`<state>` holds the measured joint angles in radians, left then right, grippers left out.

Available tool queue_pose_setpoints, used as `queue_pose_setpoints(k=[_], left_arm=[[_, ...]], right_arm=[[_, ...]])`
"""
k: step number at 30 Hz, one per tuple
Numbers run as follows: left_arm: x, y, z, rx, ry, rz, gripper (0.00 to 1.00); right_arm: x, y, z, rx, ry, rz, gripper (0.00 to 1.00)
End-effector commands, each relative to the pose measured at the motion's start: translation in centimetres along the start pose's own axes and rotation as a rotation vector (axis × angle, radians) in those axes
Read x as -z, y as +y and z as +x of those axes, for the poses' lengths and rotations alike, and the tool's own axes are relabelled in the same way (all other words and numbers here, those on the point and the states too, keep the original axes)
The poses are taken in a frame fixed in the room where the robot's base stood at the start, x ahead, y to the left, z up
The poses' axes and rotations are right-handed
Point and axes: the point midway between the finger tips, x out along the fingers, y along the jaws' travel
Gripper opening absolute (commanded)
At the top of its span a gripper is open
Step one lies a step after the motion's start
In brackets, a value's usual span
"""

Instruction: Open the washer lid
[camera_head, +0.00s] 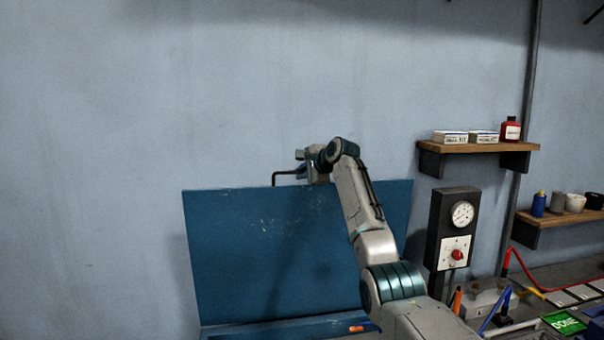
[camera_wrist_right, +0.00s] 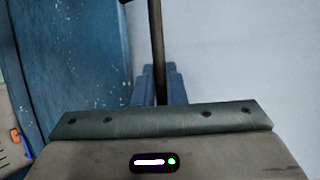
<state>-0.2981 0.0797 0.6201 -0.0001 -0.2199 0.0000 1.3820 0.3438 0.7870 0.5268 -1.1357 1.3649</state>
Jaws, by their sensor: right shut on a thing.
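The blue washer lid (camera_head: 265,250) stands raised, nearly upright, in front of the wall in the head view. Its dark bar handle (camera_head: 287,174) sticks up at the top edge. My right gripper (camera_head: 304,170) is at that top edge, shut on the handle. In the right wrist view, the dark bar (camera_wrist_right: 157,45) runs between the blue fingers (camera_wrist_right: 158,86), and the scuffed blue lid (camera_wrist_right: 70,55) is at the left. My arm hides part of the lid's right side in the head view. My left gripper is in neither view.
A black post with a gauge (camera_head: 462,213) and a red button (camera_head: 457,254) stands right of the lid. Wall shelves (camera_head: 477,147) hold boxes and bottles. The wall left of the lid is clear.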

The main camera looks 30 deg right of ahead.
Motion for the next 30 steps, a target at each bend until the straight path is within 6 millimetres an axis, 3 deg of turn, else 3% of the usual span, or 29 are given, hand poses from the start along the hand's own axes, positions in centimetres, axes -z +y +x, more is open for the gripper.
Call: queue_pose_setpoints(k=[11, 12, 15, 25, 30], left_arm=[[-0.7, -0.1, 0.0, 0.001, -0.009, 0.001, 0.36], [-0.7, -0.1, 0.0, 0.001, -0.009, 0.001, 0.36], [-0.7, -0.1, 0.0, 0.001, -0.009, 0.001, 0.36], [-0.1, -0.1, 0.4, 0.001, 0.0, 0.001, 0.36], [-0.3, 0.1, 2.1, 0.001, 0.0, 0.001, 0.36]], right_arm=[[0.0, 0.3, 0.1, -0.007, -0.001, 0.001, 0.0], [0.0, 0.3, 0.1, -0.007, -0.001, 0.001, 0.17], [0.0, 0.2, 0.1, -0.006, 0.0, 0.001, 0.32], [0.1, 0.2, -0.2, -0.002, 0.0, 0.0, 0.32], [0.1, 0.5, -2.1, 0.001, 0.001, -0.002, 0.32]])
